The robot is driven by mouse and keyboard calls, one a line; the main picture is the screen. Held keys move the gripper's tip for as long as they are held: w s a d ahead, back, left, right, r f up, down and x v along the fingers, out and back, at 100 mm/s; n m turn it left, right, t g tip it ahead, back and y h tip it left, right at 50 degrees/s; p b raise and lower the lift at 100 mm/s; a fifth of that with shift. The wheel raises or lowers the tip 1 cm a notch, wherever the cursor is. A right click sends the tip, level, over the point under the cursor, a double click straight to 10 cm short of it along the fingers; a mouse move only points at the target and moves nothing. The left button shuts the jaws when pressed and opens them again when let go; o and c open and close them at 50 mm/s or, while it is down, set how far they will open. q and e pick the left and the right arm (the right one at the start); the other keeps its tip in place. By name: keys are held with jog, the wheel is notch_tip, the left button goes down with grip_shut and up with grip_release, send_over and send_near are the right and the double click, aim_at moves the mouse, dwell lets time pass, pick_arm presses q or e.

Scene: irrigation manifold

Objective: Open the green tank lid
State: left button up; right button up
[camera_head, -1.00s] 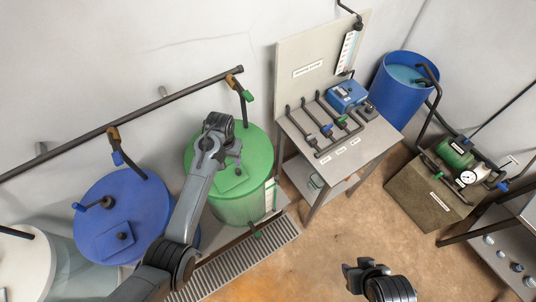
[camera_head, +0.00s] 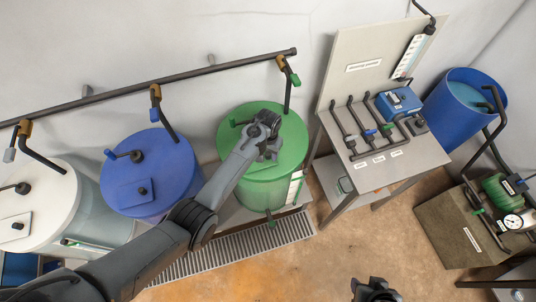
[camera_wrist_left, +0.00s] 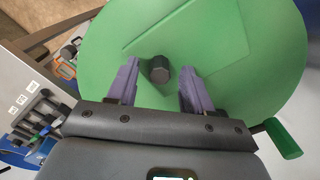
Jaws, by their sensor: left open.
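The green tank (camera_head: 268,183) stands between the blue tank and the manifold bench. Its round green lid (camera_head: 240,112) has a square panel, and a dark knob (camera_wrist_left: 160,69) shows on that panel in the left wrist view. My left gripper (camera_head: 268,155) is over the lid; in the left wrist view its fingers (camera_wrist_left: 157,86) are open, one on each side of the knob, with gaps to it. I cannot tell how far the fingertips are above the lid. The arm and hand hide the knob in the head view. My right gripper (camera_head: 373,286) is at the bottom edge, apart from the tanks.
A blue tank (camera_head: 165,175) and a white tank (camera_head: 50,200) stand to the left. A dark pipe (camera_head: 180,77) runs along the wall above, with valves hanging down. The bench (camera_head: 420,150) with blue box and pipes is to the right. Brown floor lies open in front.

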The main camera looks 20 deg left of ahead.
pick_arm(q)
jog(key=shift+f, duration=0.15)
jog(key=shift+c, duration=0.3)
grip_shut()
